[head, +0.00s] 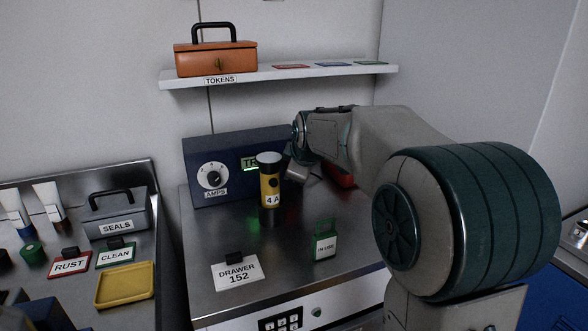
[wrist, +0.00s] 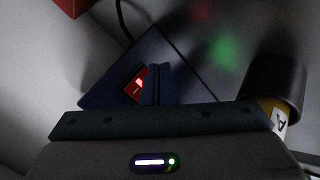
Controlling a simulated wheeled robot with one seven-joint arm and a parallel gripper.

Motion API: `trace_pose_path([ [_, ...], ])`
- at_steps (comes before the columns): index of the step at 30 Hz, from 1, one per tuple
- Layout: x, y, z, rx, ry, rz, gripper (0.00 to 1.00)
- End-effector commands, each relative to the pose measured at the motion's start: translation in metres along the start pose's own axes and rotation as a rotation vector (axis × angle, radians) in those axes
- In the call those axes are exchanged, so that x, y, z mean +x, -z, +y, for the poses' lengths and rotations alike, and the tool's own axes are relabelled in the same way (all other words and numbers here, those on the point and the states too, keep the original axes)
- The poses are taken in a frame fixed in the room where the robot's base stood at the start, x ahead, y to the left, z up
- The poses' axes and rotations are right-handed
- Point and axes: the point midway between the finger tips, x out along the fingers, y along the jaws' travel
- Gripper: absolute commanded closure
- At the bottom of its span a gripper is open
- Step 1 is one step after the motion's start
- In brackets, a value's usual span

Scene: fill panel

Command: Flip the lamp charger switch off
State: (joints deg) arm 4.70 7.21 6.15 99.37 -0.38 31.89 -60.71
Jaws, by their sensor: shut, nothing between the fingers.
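The dark blue charger box (head: 228,150) stands at the back of the steel counter, with an AMPS dial (head: 213,177) and a partly covered green-lit display (head: 250,164). The black and yellow lamp (head: 270,185), marked 4 A, stands upright before it; its side also shows in the wrist view (wrist: 275,85). A red lit rocker switch (wrist: 135,84) sits on a dark blue face in the wrist view. My gripper (wrist: 157,82) is shut and empty, its fingertips just right of the switch; I cannot tell if they touch. In the head view my arm hides the switch.
A green IN USE tag (head: 325,240) and a DRAWER 152 sign (head: 237,272) stand on the counter front. A shelf (head: 340,75) with an orange TOKENS box (head: 215,58) hangs above. A tray with a SEALS box (head: 115,213) is at left.

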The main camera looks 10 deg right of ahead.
Motion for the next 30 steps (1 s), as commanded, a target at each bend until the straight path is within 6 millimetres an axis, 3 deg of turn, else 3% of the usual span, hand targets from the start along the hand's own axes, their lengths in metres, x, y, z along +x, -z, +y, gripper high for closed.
trace_pose_path([
  [30, 0.0063, 0.0035, 0.0032, 0.0, 0.0, 0.0, 1.0],
])
